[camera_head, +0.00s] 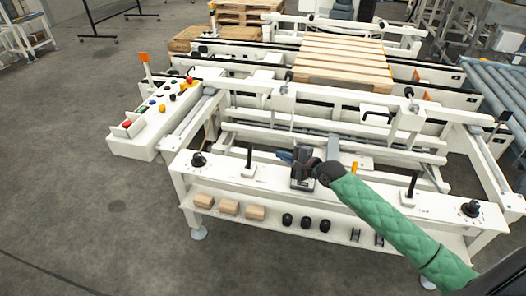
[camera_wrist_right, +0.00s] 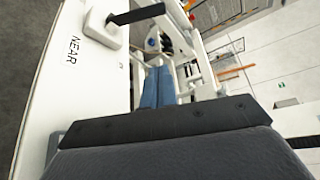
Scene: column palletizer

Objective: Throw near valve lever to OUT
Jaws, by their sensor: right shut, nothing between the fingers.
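The near valve lever (camera_head: 248,157) is a short black handle standing roughly upright on a white base, on the front white beam left of my right gripper. In the right wrist view the black lever (camera_wrist_right: 136,15) rises from its white base at the upper left, by the printed word NEAR. My right gripper (camera_head: 284,156), with blue fingers, is shut and empty above the beam, apart from the lever. Its fingers also show in the wrist view (camera_wrist_right: 158,87). No OUT mark is readable. My left gripper is not in view.
A similar black lever (camera_head: 412,186) stands farther right on the front beam (camera_head: 340,184), with black knobs (camera_head: 198,160) near its ends. A shelf below holds wooden blocks (camera_head: 229,207) and black parts. A button panel (camera_head: 155,115) is at left; a pallet (camera_head: 343,62) lies behind.

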